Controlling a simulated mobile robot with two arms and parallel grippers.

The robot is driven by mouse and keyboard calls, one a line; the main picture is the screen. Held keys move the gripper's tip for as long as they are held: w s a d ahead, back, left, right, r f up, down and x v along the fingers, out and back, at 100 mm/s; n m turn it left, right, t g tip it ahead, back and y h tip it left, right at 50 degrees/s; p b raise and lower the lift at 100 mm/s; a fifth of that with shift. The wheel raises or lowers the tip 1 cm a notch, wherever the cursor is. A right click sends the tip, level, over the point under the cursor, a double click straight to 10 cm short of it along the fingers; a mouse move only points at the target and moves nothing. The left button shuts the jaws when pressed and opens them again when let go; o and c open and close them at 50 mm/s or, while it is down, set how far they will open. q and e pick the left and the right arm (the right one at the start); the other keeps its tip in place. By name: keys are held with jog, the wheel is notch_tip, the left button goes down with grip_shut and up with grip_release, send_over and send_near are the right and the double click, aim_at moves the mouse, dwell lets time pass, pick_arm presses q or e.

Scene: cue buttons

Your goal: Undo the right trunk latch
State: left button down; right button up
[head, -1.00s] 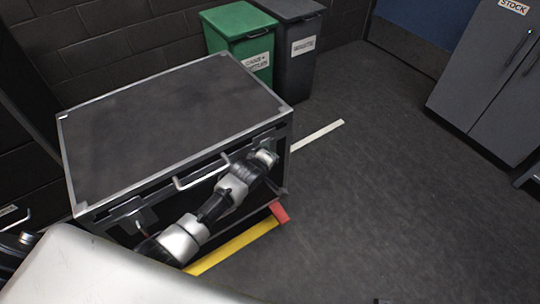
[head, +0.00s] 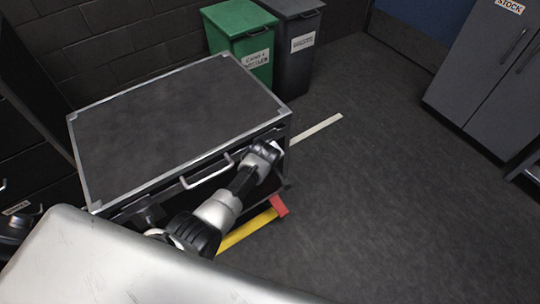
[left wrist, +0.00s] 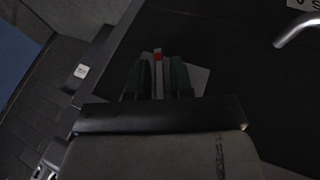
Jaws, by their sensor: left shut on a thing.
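The black trunk (head: 180,115) with metal edges stands at centre left in the head view, its lid down. My left arm reaches across its front face. My left gripper (left wrist: 157,78) is at the right end of that face, where my own wrist hides the latch in the head view. In the left wrist view its two dark fingers are shut on the right trunk latch (left wrist: 158,58), a narrow grey piece with a red mark. A grey plate (left wrist: 198,78) lies behind the fingers. I cannot tell the latch's exact angle. My right gripper is not in view.
A metal handle (head: 207,171) sticks out from the middle of the trunk front, left of my wrist. Green (head: 240,40) and dark grey (head: 297,45) bins stand behind the trunk. A grey cabinet (head: 485,75) stands at the far right.

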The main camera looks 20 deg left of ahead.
pick_arm(q)
jog(key=shift+s+d+f+g+y, duration=0.1)
jog(key=shift+g+y, duration=0.2)
jog(key=shift+g, duration=0.2)
jog(key=shift+m+g+y, duration=0.3)
jog(key=shift+g+y, duration=0.1)
jog(key=shift+g, duration=0.1)
jog(key=shift+g+y+b, duration=0.7)
jog(key=shift+g, duration=0.2)
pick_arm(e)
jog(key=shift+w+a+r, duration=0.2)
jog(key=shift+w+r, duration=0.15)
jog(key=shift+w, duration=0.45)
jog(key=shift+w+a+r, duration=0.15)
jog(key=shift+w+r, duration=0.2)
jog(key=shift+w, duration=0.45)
pick_arm(q)
jog(key=c, duration=1.2)
grip_release()
jog(key=shift+c, duration=0.2)
